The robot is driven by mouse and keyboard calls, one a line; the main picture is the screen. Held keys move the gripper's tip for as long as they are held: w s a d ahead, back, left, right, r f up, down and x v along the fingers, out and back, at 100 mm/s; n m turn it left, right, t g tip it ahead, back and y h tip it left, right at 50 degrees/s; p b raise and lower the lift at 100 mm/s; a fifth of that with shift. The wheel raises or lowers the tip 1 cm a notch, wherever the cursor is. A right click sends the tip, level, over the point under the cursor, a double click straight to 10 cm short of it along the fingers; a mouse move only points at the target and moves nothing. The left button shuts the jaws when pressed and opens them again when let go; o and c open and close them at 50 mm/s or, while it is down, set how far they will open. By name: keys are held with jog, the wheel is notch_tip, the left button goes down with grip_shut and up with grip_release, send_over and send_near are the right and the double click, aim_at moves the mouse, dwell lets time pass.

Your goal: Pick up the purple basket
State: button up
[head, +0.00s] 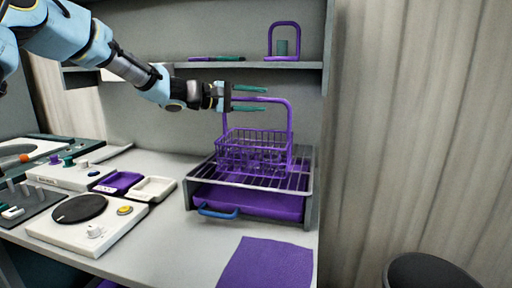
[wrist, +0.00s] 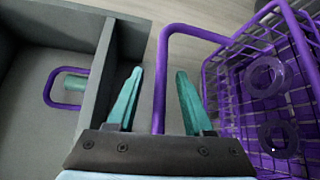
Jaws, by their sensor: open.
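The purple basket (head: 253,155) is a wire basket with a tall arched handle. It stands upright on the slatted rack at the right end of the counter. In the wrist view the basket (wrist: 222,92) is at the right, with round translucent rings (wrist: 265,76) inside. My gripper (head: 266,99) is at the height of the handle's top. Its teal fingers are open, one above and one below the handle's top bar in the head view. In the wrist view a handle bar runs between the fingers of my gripper (wrist: 160,72), with gaps visible on both sides.
The rack (head: 192,194) has a purple tray and a blue handle (head: 217,212). A shelf (head: 300,66) above holds a purple frame (head: 270,40) and pens. A hot plate (head: 60,236) and small trays stand left. A purple cloth (head: 268,264) lies in front.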

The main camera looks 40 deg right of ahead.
jog(key=shift+d, duration=0.3)
jog(key=shift+f, duration=0.1)
jog(key=shift+c, duration=0.3)
grip_shut()
dwell(0.7)
jog(key=shift+s, duration=0.1)
